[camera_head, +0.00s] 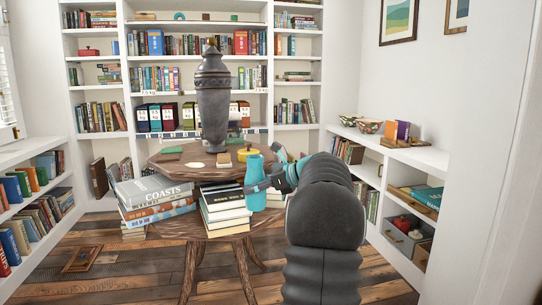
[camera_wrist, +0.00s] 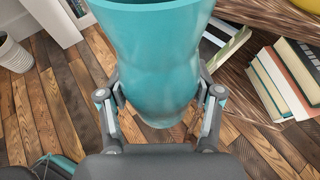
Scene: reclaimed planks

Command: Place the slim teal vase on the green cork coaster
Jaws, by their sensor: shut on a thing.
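The slim teal vase (camera_head: 254,170) is upright in my gripper (camera_head: 262,185), in front of the round wooden table's edge. In the wrist view the vase (camera_wrist: 155,60) fills the middle, with a finger of my gripper (camera_wrist: 160,103) shut on each side of it. A flat dark green piece (camera_head: 172,150) lies on the upper left of the table; it may be the green cork coaster, but it is too small to be sure. The vase is clear of the tabletop, apart from that piece.
The wooden table (camera_head: 165,162) holds a tall grey urn (camera_head: 213,105), a yellow pot (camera_head: 248,153), a cream disc (camera_head: 196,165) and a tan piece (camera_head: 223,159). Book stacks (camera_head: 155,196) and (camera_head: 224,207) sit lower at its front. Bookshelves line the walls.

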